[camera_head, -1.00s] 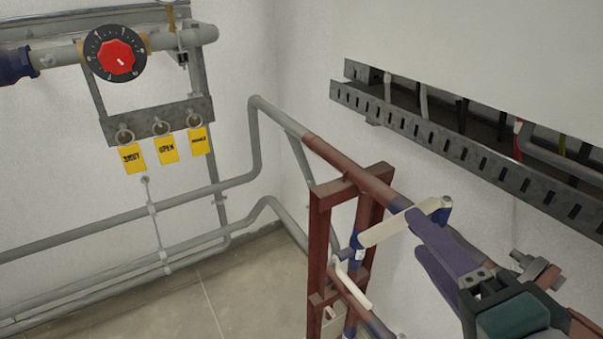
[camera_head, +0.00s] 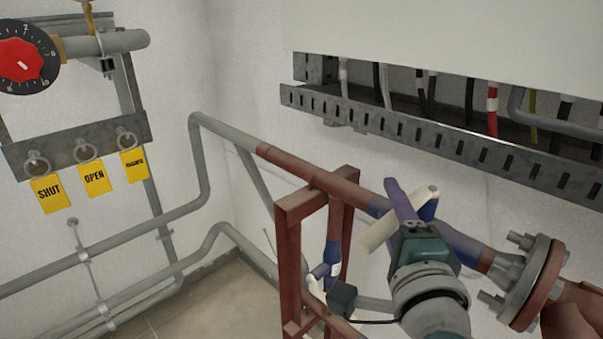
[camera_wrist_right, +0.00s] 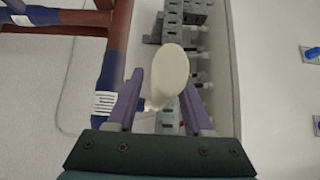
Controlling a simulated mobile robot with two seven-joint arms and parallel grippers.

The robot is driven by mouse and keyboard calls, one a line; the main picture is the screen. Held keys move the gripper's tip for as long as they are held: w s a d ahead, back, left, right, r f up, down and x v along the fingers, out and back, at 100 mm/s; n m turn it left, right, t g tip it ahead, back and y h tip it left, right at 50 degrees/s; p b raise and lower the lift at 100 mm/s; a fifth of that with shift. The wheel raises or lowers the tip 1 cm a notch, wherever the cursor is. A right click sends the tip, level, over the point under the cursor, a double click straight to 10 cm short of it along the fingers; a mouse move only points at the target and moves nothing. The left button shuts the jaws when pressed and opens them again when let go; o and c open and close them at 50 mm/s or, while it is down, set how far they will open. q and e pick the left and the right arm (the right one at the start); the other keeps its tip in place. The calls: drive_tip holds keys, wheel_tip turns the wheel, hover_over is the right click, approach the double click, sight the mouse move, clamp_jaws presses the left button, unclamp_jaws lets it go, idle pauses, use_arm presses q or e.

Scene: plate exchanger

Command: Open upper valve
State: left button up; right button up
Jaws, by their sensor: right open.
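The upper valve's cream handle (camera_head: 378,233) sits on the upper pipe, near its blue section, and lies at a slant. My right gripper (camera_head: 398,200) is at this handle, and its teal body hides part of the valve. In the right wrist view the handle's rounded end (camera_wrist_right: 170,72) shows between the two purple fingers of my right gripper (camera_wrist_right: 162,82). The fingers are apart, one on each side of it; I cannot tell whether either touches it. My left gripper is not in view.
A lower valve's pale handle (camera_head: 317,292) is beside the red frame (camera_head: 290,250). A bolted flange (camera_head: 525,285) is close on the right. A slotted cable tray (camera_head: 440,135) hangs above. A red dial (camera_head: 22,65) and yellow tags (camera_head: 94,179) are at left.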

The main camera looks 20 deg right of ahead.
drive_tip(key=shift+w+d, duration=0.2)
drive_tip(key=shift+w, duration=0.25)
drive_tip(key=shift+c, duration=0.3)
clamp_jaws()
idle(0.9)
